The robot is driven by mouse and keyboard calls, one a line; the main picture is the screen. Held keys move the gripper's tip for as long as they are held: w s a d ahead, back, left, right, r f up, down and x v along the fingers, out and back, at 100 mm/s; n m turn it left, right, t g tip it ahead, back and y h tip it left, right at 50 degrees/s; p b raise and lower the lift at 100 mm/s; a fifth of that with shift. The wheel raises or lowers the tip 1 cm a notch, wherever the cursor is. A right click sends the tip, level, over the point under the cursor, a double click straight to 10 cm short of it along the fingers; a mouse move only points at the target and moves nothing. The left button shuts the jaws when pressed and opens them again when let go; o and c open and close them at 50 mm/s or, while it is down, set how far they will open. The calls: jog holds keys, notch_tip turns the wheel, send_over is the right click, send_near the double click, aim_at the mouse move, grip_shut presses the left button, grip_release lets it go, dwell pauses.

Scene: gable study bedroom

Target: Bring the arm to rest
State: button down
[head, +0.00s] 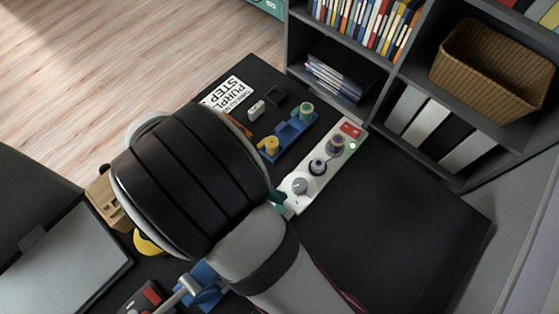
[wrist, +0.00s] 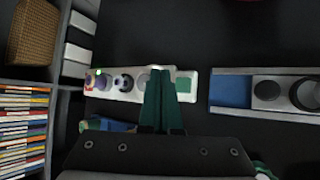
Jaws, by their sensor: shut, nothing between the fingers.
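My gripper (wrist: 161,74) shows in the wrist view as two green fingers pressed together, with nothing between them. The fingers overlap a white panel (wrist: 133,94) in that view; I cannot tell how far above it they are. The panel bears several round knobs and a green square (wrist: 184,85). In the head view my arm covers the middle of the picture, and the panel (head: 301,203) runs up and right from beside it, with a red part and a small green light at its far end. The fingertips are mostly hidden there.
A blue holder (head: 290,135) with yellow and green-topped pieces stands beside the panel. A printed card (head: 228,94) lies farther back. A grey tray (wrist: 280,116) lies right in the wrist view. Shelves with books and a wicker basket (head: 491,72) border the black desk (head: 400,220), whose right part is clear.

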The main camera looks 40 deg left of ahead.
jog(key=w+d+r+m+g+y, duration=0.2)
jog(key=w+d+r+m+g, duration=0.35)
jog(key=d+r+m, duration=0.45)
jog(key=s+d+r+m+y, duration=0.1)
jog(key=s+d+m+y, duration=0.1)
jog(key=d+m, duration=0.4)
jog(key=s+d+r+m+y, duration=0.1)
jog(key=s+d+m+y, duration=0.1)
jog(key=d+m+y, duration=0.3)
jog(key=shift+s+d+m, duration=0.3)
jog(key=shift+d+m, duration=0.1)
jog(key=shift+d, duration=0.15)
